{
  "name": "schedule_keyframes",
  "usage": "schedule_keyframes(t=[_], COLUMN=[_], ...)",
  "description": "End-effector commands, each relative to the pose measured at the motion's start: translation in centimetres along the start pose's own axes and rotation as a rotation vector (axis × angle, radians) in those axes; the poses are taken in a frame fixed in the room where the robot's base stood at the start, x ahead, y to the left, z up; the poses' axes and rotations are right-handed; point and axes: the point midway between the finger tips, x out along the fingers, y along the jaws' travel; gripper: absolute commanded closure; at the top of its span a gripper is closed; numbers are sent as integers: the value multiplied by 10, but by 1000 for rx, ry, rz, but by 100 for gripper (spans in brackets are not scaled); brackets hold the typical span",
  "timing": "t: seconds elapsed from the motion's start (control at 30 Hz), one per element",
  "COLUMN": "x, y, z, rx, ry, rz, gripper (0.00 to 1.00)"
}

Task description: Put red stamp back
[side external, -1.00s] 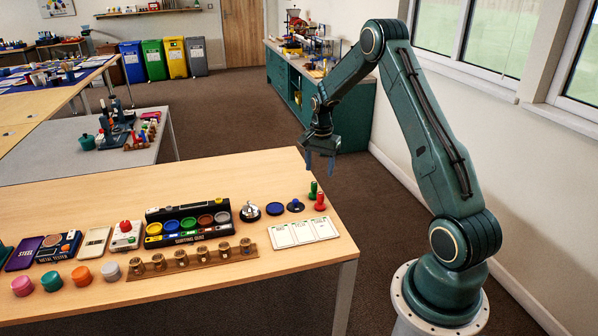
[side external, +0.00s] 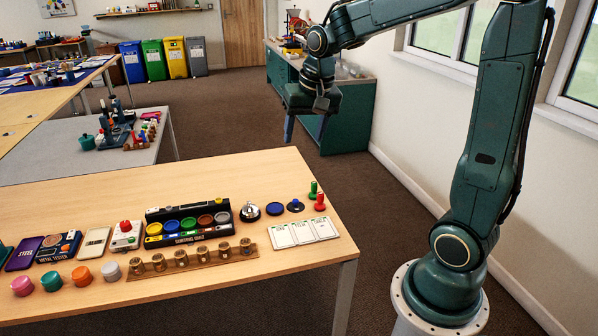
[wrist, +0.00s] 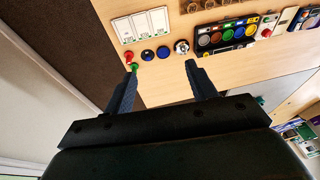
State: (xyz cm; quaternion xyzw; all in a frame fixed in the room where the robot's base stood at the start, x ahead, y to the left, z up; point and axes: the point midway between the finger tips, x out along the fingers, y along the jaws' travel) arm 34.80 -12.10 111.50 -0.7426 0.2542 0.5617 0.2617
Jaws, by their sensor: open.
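The red stamp (side external: 320,201) stands upright near the right edge of the wooden table, just in front of the green stamp (side external: 313,190). In the wrist view the red stamp (wrist: 129,55) and green stamp (wrist: 134,67) show near the left fingertip. My gripper (side external: 305,130) is raised well above the table, beyond its far right edge, with nothing seen between its fingers. In the wrist view my gripper (wrist: 161,66) has its two fingers spread wide apart. A blue round pad (side external: 275,209) and a dark blue round piece with a knob (side external: 295,206) lie left of the stamps.
White label cards (side external: 304,231) lie in front of the stamps. A silver bell (side external: 250,211), a black sorting tray (side external: 188,238) and a wooden rack (side external: 192,258) of brass pieces stand to the left. The table's far right area behind the stamps is bare.

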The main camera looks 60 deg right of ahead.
Motion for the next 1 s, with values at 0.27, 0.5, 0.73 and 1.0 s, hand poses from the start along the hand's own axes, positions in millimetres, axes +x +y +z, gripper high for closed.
schedule_keyframes(t=[0.27,0.5,0.73,1.0], x=[-44,-67,-78,-79], y=[-8,-3,9,20], z=[62,114,161,190], rx=[-226,-416,-593,-714], ry=[60,113,164,202], rz=[-55,-100,-141,-169], gripper=[43,43,43,43])
